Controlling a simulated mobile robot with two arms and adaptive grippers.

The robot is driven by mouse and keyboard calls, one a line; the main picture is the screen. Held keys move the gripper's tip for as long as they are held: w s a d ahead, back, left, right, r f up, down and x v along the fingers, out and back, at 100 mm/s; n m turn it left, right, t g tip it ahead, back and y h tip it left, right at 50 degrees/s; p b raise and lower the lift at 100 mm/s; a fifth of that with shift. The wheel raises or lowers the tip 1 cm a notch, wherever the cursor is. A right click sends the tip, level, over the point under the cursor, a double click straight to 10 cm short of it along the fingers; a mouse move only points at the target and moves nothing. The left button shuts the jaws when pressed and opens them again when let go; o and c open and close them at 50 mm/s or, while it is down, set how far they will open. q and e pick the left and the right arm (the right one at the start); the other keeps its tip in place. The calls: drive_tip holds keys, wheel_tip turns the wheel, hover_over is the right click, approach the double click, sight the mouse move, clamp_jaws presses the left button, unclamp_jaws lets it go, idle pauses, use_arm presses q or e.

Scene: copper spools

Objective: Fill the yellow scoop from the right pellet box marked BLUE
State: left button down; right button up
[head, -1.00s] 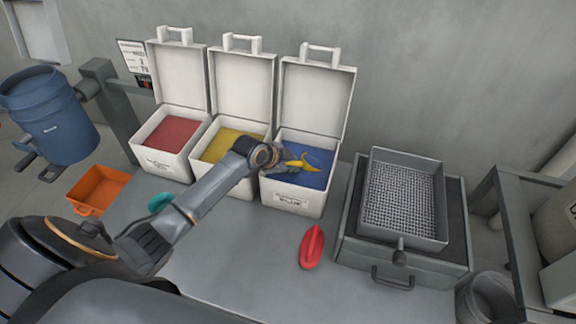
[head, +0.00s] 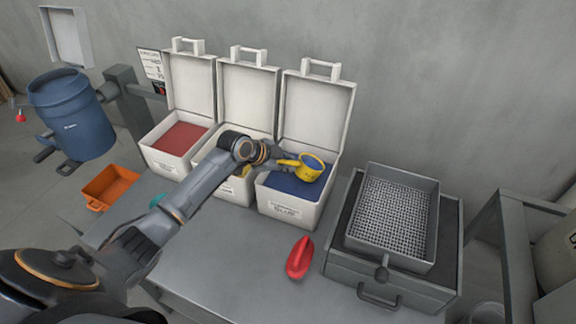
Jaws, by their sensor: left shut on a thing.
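The yellow scoop (head: 303,173) is in the head view, over the right pellet box marked BLUE (head: 286,209). Its round mouth faces up and shows blue inside, which looks like pellets. My left gripper (head: 284,162) is shut on the scoop's handle at its left end. The box's lid (head: 318,110) stands open, and blue pellets (head: 287,184) show below the scoop. The arm and scoop hide part of the pellets. My right gripper is not in view.
The box of red pellets (head: 157,162) and the middle box (head: 233,190), partly behind my arm, stand open to the left. A red scoop (head: 300,258) lies on the table in front. A sieve tray (head: 434,215) stands to the right, and an orange bin (head: 97,206) at far left.

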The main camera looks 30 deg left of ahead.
use_arm(q)
drive_tip(key=shift+s+a+r+t+h, duration=0.15)
drive_tip(key=shift+s+a+r, duration=0.05)
drive_tip(key=shift+r, duration=0.15)
drive_tip(key=shift+s+a+r+t+h, duration=0.15)
drive_tip(key=shift+a+r, duration=0.05)
drive_tip(key=shift+r, duration=0.15)
drive_tip(key=shift+s+a+r, duration=0.2)
drive_tip(key=shift+r, duration=0.2)
drive_tip(key=shift+s+a+r+t+b, duration=0.2)
drive_tip(key=shift+a+t+b, duration=0.1)
drive_tip(key=shift+b, duration=0.1)
drive_tip(key=r+b, duration=0.1)
drive_tip(key=s+a+r+t+h+b, duration=0.2)
drive_tip(key=shift+s+r+b, duration=0.2)
drive_tip(key=shift+r+b, duration=0.2)
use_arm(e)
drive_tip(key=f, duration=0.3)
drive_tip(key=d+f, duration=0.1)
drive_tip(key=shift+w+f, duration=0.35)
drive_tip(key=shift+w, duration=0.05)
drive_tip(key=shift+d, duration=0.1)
